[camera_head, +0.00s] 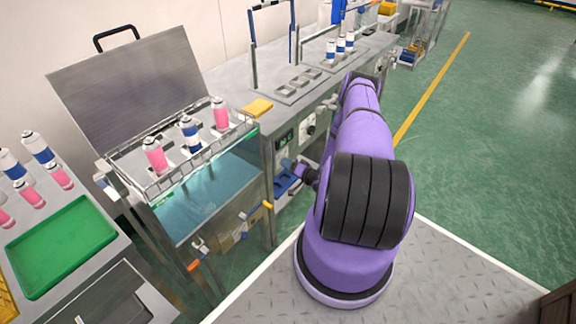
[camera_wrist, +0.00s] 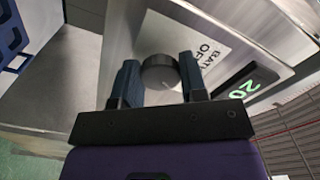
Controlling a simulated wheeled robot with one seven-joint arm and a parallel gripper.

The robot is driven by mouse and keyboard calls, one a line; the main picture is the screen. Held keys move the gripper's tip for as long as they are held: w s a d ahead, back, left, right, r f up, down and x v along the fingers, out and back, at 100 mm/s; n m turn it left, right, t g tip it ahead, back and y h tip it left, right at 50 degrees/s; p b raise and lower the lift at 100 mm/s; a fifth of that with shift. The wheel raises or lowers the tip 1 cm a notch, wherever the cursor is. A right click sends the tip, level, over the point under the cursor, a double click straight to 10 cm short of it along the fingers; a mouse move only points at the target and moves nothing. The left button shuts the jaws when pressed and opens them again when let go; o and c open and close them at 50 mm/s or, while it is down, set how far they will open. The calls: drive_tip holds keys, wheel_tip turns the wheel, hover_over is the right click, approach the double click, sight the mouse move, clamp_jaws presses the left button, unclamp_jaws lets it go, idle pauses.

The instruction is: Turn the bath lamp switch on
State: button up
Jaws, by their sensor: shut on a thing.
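The round dark switch knob (camera_wrist: 158,72) is on a metal panel in the wrist view, beside a white label (camera_wrist: 195,42) on which the word "BATH" can be partly read. My gripper (camera_wrist: 159,68) has one dark finger on each side of the knob and is shut on it. The fingers hide part of the knob's sides, and I cannot read its pointer position. In the head view my purple arm reaches toward the bench front, and I cannot make out the fingers there.
A green-lit display (camera_wrist: 245,87) reading "20" is near the label. The water bath (camera_head: 205,200) has its lid (camera_head: 130,90) raised, with cans above it. A green tray (camera_head: 62,245) is at left. Open green floor lies to the right.

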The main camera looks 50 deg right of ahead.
drive_tip(key=shift+s, duration=0.1)
idle(0.4)
drive_tip(key=o, duration=0.9)
drive_tip(key=s, duration=1)
drive_tip(key=shift+s+d, duration=0.35)
drive_tip(key=shift+d, duration=0.05)
drive_tip(key=shift+s, duration=0.1)
